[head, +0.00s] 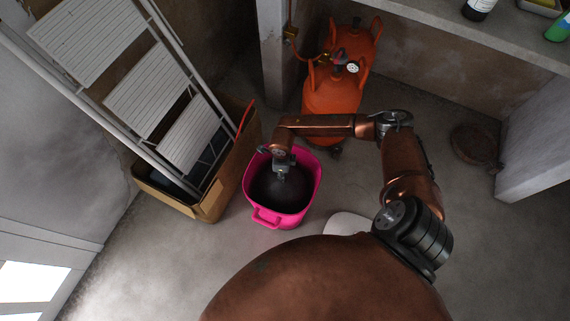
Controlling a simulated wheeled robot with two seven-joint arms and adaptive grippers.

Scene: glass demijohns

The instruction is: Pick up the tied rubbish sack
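The rubbish sack (283,194) is a dark, rounded bundle inside a bright pink tub (266,217) on the floor, near the middle of the head view. My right arm comes in from the right and reaches over the tub. My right gripper (282,173) points down at the top of the sack, inside the tub's opening. The fingers are small and dark against the sack, so I cannot tell whether they are open or shut, or touch it. The sack's knot is not visible. My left gripper is out of view.
A cardboard box (208,205) and a leaning stepladder (150,92) stand left of the tub. Orange gas cylinders (330,97) stand behind it. A brown round object (473,143) lies at the right, below a shelf (470,32). Floor left of the tub's front is clear.

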